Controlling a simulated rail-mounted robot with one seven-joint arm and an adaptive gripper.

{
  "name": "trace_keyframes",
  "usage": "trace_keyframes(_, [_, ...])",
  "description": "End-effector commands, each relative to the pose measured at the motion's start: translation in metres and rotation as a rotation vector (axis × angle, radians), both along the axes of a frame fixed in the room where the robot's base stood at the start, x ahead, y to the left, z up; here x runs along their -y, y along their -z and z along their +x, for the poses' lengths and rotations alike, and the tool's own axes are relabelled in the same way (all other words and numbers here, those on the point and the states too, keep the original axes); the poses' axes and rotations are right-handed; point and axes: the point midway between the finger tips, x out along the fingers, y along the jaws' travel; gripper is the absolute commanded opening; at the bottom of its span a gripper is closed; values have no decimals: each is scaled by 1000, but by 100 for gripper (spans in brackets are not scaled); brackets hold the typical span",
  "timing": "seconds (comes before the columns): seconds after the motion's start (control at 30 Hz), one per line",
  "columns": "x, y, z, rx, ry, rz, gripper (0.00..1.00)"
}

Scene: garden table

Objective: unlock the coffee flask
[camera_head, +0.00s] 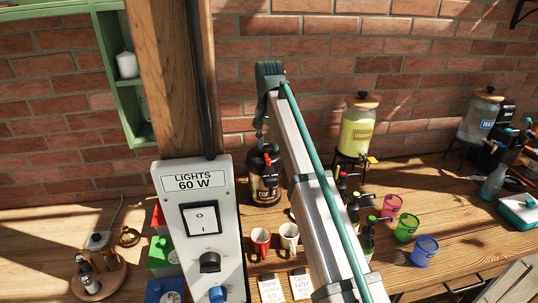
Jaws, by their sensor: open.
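The coffee flask (263,188) is a dark container with a "COFFEE" label partly in view. It stands on the wooden table near the brick wall, left of my arm. A small red part shows near its top. My arm rises from the lower right, bends over, and my gripper (265,146) points down at the flask's top. The gripper is open. It is small and dark against the dark flask, so I cannot tell whether its fingers touch the flask.
A "LIGHTS 60 W" switch panel (200,235) and a wooden post (163,80) stand left of the flask. A lemonade dispenser (357,130), bottles (367,240) and coloured glasses (407,227) are right of my arm.

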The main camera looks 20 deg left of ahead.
Motion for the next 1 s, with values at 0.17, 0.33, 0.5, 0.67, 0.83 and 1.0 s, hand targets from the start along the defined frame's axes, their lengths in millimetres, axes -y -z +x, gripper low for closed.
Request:
trace_keyframes(0.17, [1, 29, -2, -2, 0, -2, 41])
trace_keyframes(0.33, [1, 49, -1, -1, 0, -1, 41])
trace_keyframes(0.5, [0, 58, 0, 1, 0, 0, 41])
trace_keyframes(0.67, [0, 59, 0, 1, 0, 0, 41])
trace_keyframes(0.83, [0, 59, 0, 1, 0, 0, 31])
trace_keyframes(1.0, [0, 59, 0, 1, 0, 0, 3])
